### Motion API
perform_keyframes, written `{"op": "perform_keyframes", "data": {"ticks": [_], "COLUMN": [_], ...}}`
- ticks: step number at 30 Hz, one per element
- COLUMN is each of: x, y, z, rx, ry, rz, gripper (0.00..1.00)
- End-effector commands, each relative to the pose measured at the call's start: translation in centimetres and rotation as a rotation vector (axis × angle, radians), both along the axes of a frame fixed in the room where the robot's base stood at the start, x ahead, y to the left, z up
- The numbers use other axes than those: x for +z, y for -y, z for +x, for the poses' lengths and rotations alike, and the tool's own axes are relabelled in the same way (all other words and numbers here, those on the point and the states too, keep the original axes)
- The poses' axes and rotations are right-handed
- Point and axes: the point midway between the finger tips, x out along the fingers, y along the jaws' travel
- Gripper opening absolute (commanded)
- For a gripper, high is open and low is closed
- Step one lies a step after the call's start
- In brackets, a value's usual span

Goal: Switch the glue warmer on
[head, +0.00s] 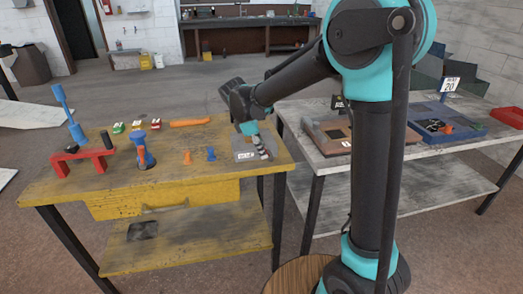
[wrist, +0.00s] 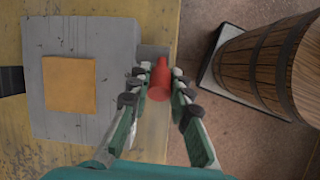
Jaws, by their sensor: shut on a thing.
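The glue warmer seems to be the grey box (head: 243,145) with a white label at the right end of the yellow bench. In the wrist view it is a grey block (wrist: 110,55) with an orange square plate (wrist: 69,84) on top. A red lever or handle (wrist: 160,80) stands at its right side, by a small grey bracket. My gripper (wrist: 158,88) is shut on this red handle, with a finger on each side of it. In the head view my gripper (head: 264,150) is at the box's right side, and the red handle is hidden there.
The yellow bench (head: 60,190) also holds a red stand (head: 85,155), a blue and orange tool (head: 144,152), an orange handle (head: 190,122) and small pegs. A grey table (head: 310,150) stands to the right. A wooden barrel (wrist: 270,65) stands beside the bench edge.

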Motion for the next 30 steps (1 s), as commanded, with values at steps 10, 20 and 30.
{"op": "perform_keyframes", "data": {"ticks": [10,20,30], "x": [0.7,1.1,0.9], "y": [1.3,2.9,4.6], "z": [0.4,0.9,1.4], "rx": [-0.006,-0.007,-0.006], "ry": [-0.058,-0.144,-0.232], "rz": [0.213,0.513,0.824], "gripper": [0.0,0.0,0.0]}}
